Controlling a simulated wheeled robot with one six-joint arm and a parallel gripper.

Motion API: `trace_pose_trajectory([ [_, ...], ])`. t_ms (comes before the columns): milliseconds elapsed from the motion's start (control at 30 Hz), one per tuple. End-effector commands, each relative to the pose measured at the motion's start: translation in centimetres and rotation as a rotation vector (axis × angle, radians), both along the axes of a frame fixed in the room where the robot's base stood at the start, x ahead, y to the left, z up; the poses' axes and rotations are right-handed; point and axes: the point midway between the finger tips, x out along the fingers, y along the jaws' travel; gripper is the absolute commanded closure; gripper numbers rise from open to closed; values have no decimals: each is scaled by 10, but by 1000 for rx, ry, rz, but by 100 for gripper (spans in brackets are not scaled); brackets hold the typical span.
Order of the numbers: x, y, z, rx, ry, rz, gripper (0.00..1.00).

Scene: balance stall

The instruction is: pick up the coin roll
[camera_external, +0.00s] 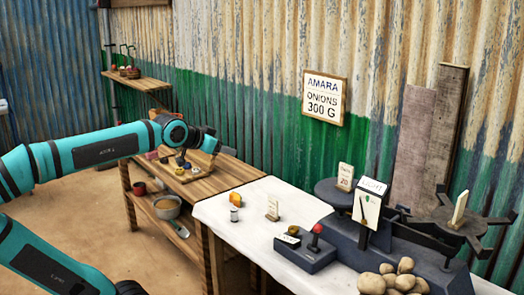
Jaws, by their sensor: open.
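A small whitish cylinder with a dark top (234,214) stands upright on the white cloth, near its left end; it looks like the coin roll, but it is too small to be sure. My gripper (212,146) is at the end of the teal arm, above the wooden table. It is up and to the left of the cylinder in the picture, well apart from it. The jaws are open, with nothing seen between them. The fingertips are small and partly merge with the background.
An orange-and-green item (236,200) stands just behind the cylinder, and a small card (272,208) to its right. A dark scale (372,246), potatoes (388,280) and a red-knobbed box (306,250) fill the right side. Small items sit on a wooden board (190,174).

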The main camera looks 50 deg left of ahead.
Motion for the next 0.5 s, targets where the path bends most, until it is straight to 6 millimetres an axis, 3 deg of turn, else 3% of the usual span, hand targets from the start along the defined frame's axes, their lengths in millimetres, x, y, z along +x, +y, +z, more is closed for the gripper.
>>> trace_pose_trajectory([
  [200, 36, 19, -36, 11, 271, 15, 48],
  [500, 69, 47, -83, 1, 638, 13, 48],
])
